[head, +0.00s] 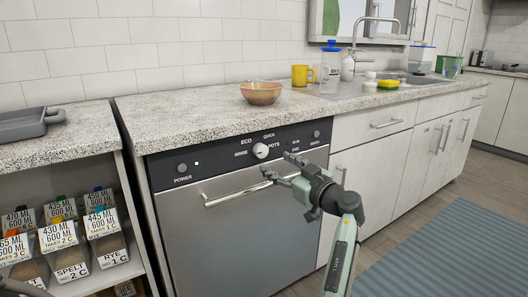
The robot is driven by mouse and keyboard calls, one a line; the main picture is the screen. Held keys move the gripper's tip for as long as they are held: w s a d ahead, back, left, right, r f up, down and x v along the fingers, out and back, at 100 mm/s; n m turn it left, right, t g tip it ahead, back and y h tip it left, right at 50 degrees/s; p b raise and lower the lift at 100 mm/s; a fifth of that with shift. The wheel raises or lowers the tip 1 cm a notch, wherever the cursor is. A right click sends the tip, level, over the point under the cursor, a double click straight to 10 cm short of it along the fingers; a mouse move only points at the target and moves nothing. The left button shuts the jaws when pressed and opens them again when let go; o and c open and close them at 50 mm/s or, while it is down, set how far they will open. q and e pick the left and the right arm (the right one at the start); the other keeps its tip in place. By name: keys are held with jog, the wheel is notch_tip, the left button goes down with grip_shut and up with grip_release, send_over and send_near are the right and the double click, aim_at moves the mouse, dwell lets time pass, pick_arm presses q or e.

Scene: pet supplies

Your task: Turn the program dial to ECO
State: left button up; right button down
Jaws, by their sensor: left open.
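The program dial (261,150) is a round white knob on the dark control panel of a steel dishwasher (240,225). The labels RINSE, ECO, QUICK and POTS stand around it, with ECO at its upper left. Its pointer is too small to read for certain. My left gripper (279,167) is open and empty in front of the dishwasher, just to the lower right of the dial. Its fingers are spread and point left toward the panel; they appear apart from the dial. My right gripper is not in view.
A horizontal door handle (235,192) runs below the panel, close to my left gripper. A bowl (261,93) stands on the counter above. A shelf with labelled bins (105,235) is at left.

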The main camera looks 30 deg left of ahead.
aim_at(263, 152)
pick_arm(q)
jog(key=shift+w+a+r+p, duration=0.2)
jog(key=shift+w+a, duration=0.25)
jog(key=shift+a, duration=0.2)
jog(key=shift+w+a+r+p, duration=0.15)
jog(key=shift+w+a, duration=0.25)
jog(key=shift+a, duration=0.2)
jog(key=x, duration=0.3)
jog(key=shift+w+a+f+p, duration=0.1)
jog(key=shift+a+f+p, duration=0.1)
jog(key=shift+p, duration=0.1)
jog(key=shift+w+a, duration=0.15)
jog(key=shift+a, duration=0.2)
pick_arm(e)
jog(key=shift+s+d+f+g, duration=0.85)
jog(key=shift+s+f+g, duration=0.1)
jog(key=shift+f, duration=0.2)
pick_arm(q)
jog(key=shift+c, duration=0.5)
jog(key=c, duration=1.1)
jog(key=shift+o, duration=0.2)
